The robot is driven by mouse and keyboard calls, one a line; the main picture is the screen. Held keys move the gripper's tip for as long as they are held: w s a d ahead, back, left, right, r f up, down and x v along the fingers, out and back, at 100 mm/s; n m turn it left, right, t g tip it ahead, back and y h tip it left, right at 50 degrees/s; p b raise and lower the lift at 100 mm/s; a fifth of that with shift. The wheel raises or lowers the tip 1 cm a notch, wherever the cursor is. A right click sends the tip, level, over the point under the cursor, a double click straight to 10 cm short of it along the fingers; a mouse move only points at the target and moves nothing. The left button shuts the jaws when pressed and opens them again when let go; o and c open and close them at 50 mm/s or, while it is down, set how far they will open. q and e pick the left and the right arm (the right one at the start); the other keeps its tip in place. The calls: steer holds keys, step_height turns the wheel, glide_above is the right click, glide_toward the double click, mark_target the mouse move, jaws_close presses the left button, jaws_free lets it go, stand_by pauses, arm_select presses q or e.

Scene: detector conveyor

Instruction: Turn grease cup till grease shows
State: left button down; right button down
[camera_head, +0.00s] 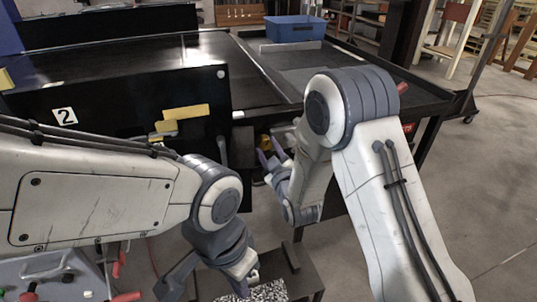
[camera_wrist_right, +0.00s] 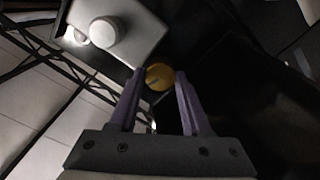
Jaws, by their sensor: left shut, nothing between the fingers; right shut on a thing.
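The grease cup is a small round brass-yellow cap (camera_wrist_right: 160,77) between the purple fingertips in the right wrist view. My right gripper (camera_wrist_right: 158,88) is shut on its sides. In the head view the right gripper (camera_head: 270,156) reaches the side of the black conveyor, with a bit of the yellow cup (camera_head: 264,142) showing beside its fingers. Arm links partly hide the contact there. I cannot make out any grease. My left gripper (camera_head: 243,284) is shut and empty, low in the head view, over a dark box of speckled material (camera_head: 268,291).
The black conveyor (camera_head: 140,108) carries a "2" label (camera_head: 64,116) and yellow tags (camera_head: 186,112). A blue bin (camera_head: 295,29) stands at the back. In the right wrist view, a pale housing with a white round knob (camera_wrist_right: 106,32) is near the cup. Floor at right is clear.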

steer(key=m+b, duration=0.4)
steer(key=shift+f, duration=0.2)
arm_select(q)
step_height(320, 180, down, 7)
steer(key=b, duration=0.2)
steer(key=shift+f, duration=0.15)
arm_select(e)
steer(key=shift+r+m, duration=0.15)
steer(key=shift+m, duration=1.05)
steer(key=shift+c, duration=1.8)
jaws_free()
arm_select(q)
steer(key=shift+b, duration=0.3)
arm_select(e)
steer(key=shift+s, duration=0.1)
